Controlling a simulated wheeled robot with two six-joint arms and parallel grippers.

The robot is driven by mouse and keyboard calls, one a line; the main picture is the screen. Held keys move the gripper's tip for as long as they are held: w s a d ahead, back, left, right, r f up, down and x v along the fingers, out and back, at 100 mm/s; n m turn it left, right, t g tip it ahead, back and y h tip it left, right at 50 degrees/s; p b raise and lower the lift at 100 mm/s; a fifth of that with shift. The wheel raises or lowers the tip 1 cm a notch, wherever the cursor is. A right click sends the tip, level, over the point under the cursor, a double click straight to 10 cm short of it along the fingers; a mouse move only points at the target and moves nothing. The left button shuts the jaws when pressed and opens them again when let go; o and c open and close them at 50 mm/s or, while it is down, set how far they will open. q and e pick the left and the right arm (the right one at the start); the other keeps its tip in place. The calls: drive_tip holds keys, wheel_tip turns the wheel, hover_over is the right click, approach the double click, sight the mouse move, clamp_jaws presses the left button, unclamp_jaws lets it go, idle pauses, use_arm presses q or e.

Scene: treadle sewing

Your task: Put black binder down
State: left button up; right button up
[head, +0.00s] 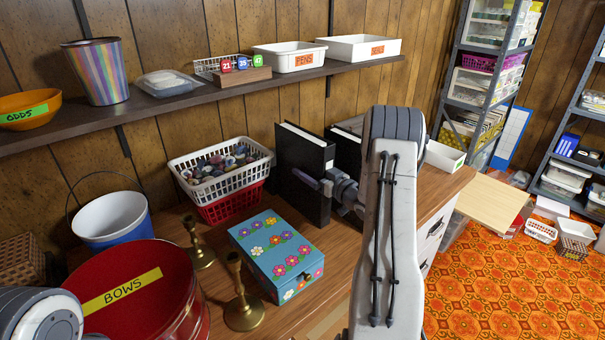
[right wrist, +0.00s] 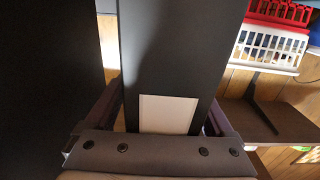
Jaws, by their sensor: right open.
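A black binder (head: 303,158) stands upright on the wooden desk, beside the stacked baskets. My right gripper (head: 318,184) is at this binder, with one finger along its near face. In the right wrist view the binder (right wrist: 165,60) with its white label lies between the two fingers of the right gripper (right wrist: 165,105). The jaws are open, with a gap showing at the left finger. A second black binder (head: 346,150) stands just to the right, partly hidden by my arm. My left gripper is out of view.
White and red baskets (head: 218,170) stand left of the binder. A blue flowered box (head: 277,255), brass candlesticks (head: 243,305), a bucket (head: 112,220) and a red BOWS tin (head: 135,290) crowd the desk. A shelf (head: 130,110) runs above.

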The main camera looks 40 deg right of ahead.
clamp_jaws()
drive_tip(key=shift+r, duration=0.1)
